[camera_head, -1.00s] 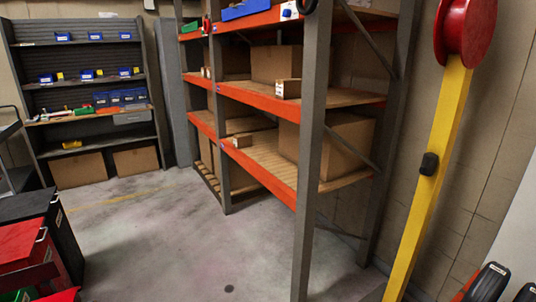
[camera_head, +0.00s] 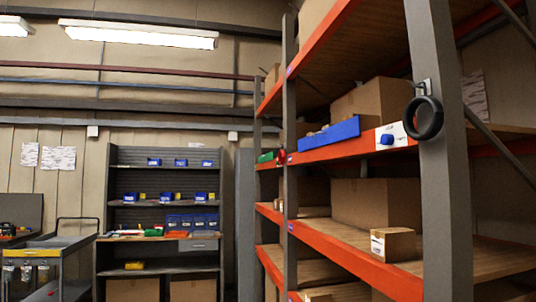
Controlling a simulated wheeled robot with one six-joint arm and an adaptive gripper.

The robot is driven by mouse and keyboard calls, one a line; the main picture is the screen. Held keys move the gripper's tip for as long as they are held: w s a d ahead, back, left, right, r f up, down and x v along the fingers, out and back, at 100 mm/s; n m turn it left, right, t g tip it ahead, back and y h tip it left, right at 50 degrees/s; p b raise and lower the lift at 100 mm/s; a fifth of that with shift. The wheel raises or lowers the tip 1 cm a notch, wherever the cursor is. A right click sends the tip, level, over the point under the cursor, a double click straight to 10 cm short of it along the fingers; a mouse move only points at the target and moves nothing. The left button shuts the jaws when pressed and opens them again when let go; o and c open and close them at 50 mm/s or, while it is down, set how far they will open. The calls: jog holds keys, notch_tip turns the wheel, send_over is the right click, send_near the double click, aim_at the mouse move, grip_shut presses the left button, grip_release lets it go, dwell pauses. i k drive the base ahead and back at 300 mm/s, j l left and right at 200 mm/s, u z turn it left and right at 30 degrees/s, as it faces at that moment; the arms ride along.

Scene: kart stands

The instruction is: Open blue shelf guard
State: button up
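The blue shelf guard (camera_head: 328,136) is a long flat blue panel standing along the front edge of an upper shelf on the orange and grey rack. A white plate with a blue knob (camera_head: 388,138) sits just right of it on the same orange beam. Cardboard boxes are partly behind the guard. My gripper is not in view, so its state and distance from the guard are hidden.
The grey rack post (camera_head: 446,190) stands close at the right, with a black ring (camera_head: 423,117) hanging on it. A small box (camera_head: 393,244) sits on the shelf below.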

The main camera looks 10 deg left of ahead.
aim_at(348, 128)
jog(key=i+j+u, duration=0.15)
jog(key=i+u, duration=0.15)
jog(key=i, duration=0.6)
jog(key=i+l+u, duration=0.1)
jog(key=i+u, duration=0.25)
jog(key=i, duration=0.5)
